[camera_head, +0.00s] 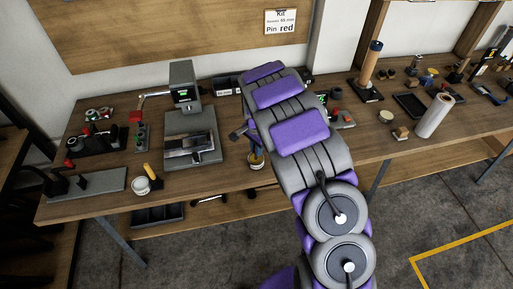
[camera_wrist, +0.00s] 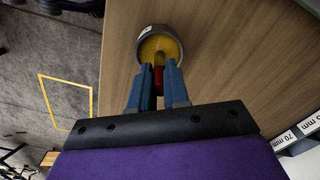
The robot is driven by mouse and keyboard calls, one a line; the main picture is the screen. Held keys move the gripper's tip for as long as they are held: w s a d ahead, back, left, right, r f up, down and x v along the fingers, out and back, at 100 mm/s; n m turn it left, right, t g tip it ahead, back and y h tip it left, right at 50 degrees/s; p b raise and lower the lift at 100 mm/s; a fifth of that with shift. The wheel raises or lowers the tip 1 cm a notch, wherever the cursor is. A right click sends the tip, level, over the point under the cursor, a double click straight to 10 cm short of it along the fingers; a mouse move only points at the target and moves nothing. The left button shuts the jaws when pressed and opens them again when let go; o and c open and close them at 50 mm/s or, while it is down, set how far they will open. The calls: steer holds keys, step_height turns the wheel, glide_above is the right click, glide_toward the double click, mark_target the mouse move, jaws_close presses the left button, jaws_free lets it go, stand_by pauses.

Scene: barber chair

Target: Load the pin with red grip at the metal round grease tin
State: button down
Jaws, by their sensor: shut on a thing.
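My gripper (camera_wrist: 160,70) has blue fingers and is shut on the red grip of a pin (camera_wrist: 158,80) in the wrist view. The round metal grease tin (camera_wrist: 143,42) stands on the wooden bench just beyond the fingertips, with yellow grease inside. The pin's front end is over or in the tin's opening; I cannot tell whether it touches the grease. In the head view the tin (camera_head: 257,165) sits near the bench's front edge, below my fingers (camera_head: 254,149). My arm hides part of the area to its right.
A grey press-like machine (camera_head: 190,135) stands left of the tin. A white pot with a yellow handle (camera_head: 141,187) is further left. A white roll (camera_head: 435,115) and small parts stand at the right. Labelled bins (camera_wrist: 290,138) show in the wrist view. Bare bench lies around the tin.

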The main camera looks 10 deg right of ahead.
stand_by(0.3)
steer(key=shift+r+p, duration=1.6)
steer(key=shift+r, duration=1.9)
